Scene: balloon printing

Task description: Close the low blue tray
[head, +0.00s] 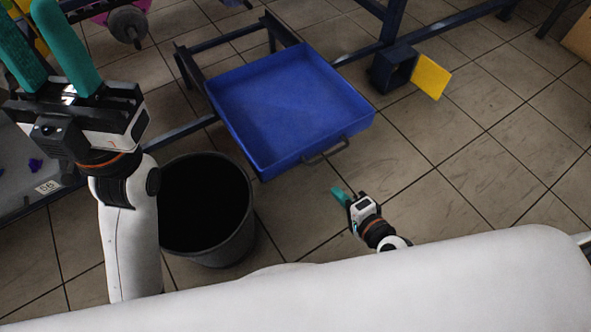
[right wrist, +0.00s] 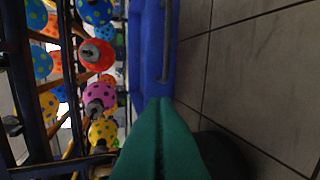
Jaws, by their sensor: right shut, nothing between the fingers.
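The low blue tray (head: 290,105) is pulled out of its dark frame, low over the tiled floor, and looks empty. Its handle (head: 325,152) is on the front edge. My right gripper (head: 339,194) is shut and empty, just in front of the handle and apart from it. In the right wrist view the shut teal fingers (right wrist: 160,142) point toward the blue tray (right wrist: 148,50), with the handle (right wrist: 168,40) at its right side. My left gripper (head: 22,12) is raised at the upper left, its teal fingers apart and empty.
A dark bin (head: 205,210) stands left of my right gripper; its dark rim shows in the right wrist view. A small dark box with a yellow flap (head: 431,77) is right of the tray. Dotted balloons (right wrist: 98,55) hang on a rack.

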